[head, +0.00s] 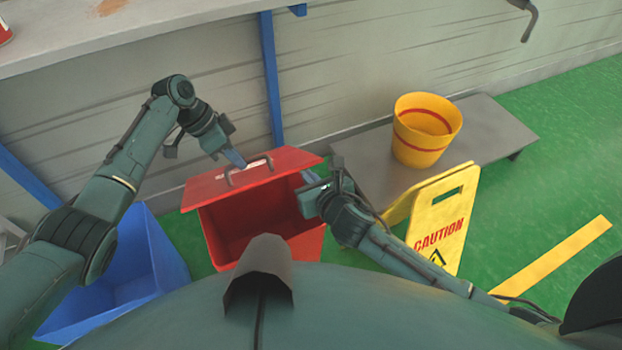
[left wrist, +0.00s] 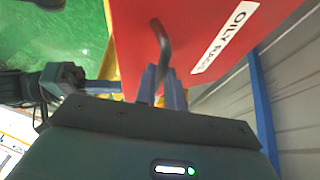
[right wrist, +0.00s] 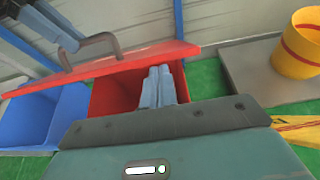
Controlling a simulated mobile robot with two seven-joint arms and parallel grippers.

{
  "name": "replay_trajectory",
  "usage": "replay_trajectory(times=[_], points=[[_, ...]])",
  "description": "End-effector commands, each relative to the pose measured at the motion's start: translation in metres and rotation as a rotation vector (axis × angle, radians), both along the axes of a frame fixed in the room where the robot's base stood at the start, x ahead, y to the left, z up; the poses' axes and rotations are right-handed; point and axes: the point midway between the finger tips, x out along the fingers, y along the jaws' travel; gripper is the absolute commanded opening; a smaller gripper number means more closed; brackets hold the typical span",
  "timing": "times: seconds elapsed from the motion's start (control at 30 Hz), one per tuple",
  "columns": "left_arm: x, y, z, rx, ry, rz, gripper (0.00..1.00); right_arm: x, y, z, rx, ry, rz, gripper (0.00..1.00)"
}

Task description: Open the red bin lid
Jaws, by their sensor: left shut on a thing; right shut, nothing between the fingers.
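The red bin (head: 222,236) stands on the floor with its red lid (head: 208,188) tilted partly up, so its dark inside shows below the lid's front edge. A dark handle (head: 230,178) is on the lid; it also shows in the left wrist view (left wrist: 161,38). My left gripper (head: 238,160) is shut on the lid handle from the left, above the lid. My right gripper (head: 309,180) is shut and empty near the lid's right edge. In the right wrist view its fingers (right wrist: 159,80) appear in front of the bin opening, under the lid edge.
A blue bin (head: 150,255) stands left of the red bin. A yellow bucket (head: 425,130) sits on a grey platform (head: 490,130) to the right. A yellow caution sign (head: 440,220) stands near my right arm. A blue post (head: 271,80) rises behind the lid.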

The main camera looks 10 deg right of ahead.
Motion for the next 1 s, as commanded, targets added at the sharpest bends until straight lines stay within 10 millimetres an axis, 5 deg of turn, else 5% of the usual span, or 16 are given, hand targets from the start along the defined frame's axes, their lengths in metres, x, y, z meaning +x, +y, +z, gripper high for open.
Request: replay_trajectory(times=[0.03,0.57,0.6,0.8,1.0], points=[[0.005,0.011,-0.01,0.026,-0.016,0.024,0.0,0.0,0.0,-0.001,0.001,-0.002,0.001,0.0],[0.003,0.011,-0.012,0.028,-0.013,0.022,0.0,0.013,0.004,0.02,0.004,-0.011,0.0,0.0],[0.003,0.01,-0.012,0.028,-0.013,0.022,0.13,0.013,0.004,0.02,0.004,-0.012,0.0,0.0],[0.003,0.008,-0.008,0.023,-0.013,0.018,0.29,0.013,0.004,0.019,0.003,-0.01,0.0,0.0],[0.004,0.006,-0.006,0.017,-0.014,0.015,0.33,0.012,0.004,0.019,0.002,-0.008,0.0,0.0]])
